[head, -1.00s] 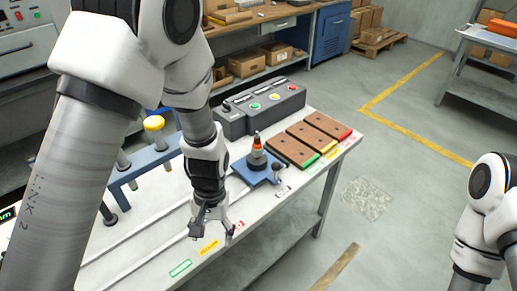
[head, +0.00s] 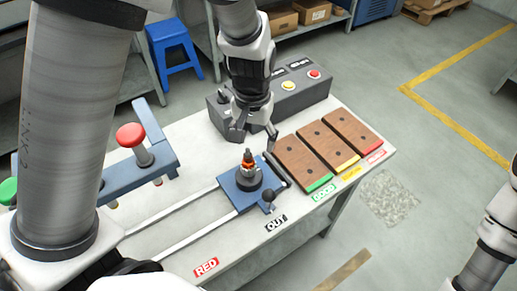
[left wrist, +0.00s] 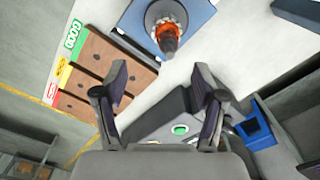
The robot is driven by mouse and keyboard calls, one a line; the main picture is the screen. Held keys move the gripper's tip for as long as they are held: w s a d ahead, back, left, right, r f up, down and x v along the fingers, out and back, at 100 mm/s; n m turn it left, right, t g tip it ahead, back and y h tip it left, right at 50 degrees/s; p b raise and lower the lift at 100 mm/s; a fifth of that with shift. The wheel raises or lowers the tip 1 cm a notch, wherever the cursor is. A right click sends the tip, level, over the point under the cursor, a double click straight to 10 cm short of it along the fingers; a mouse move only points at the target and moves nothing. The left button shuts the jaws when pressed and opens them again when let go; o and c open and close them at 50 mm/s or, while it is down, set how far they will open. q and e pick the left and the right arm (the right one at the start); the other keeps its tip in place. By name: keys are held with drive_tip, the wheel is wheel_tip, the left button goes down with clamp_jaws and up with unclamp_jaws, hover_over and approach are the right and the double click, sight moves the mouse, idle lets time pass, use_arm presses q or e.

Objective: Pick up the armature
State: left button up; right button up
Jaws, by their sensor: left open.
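The armature (head: 248,161) is a small upright piece with an orange-copper winding and a dark tip. It stands in a dark round holder on the blue carriage plate (head: 229,187), at the end of two pale rails. In the left wrist view the armature (left wrist: 168,33) is at the top, beyond the fingertips. My left gripper (head: 253,137) hangs just behind the armature, in front of the control box. Its fingers are open and empty, and in the left wrist view the gripper (left wrist: 162,82) has a wide gap. My right gripper is out of view.
A grey control box (head: 289,94) with buttons stands behind the gripper. Brown boards with GOOD (head: 301,160) and other coloured labels lie to the right. A blue frame with red (head: 131,135) and green knobs is at left. A black ball-ended lever (head: 269,196) is beside the carriage.

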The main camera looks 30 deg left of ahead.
sight(246, 157)
use_arm(q)
drive_tip(key=s+f, duration=0.2)
drive_tip(key=f, duration=0.1)
drive_tip(key=shift+s+a+f+p, duration=0.1)
drive_tip(key=shift+s+a+p, duration=0.2)
drive_tip(key=shift+s, duration=0.05)
drive_tip(key=f, duration=0.1)
drive_tip(key=w+f, duration=0.1)
drive_tip(key=f, duration=0.1)
drive_tip(key=shift+w, duration=0.15)
drive_tip(key=shift+r, duration=0.1)
drive_tip(key=shift+s+r, duration=0.1)
drive_tip(key=shift+s, duration=0.2)
drive_tip(key=shift+c, duration=1.3)
clamp_jaws()
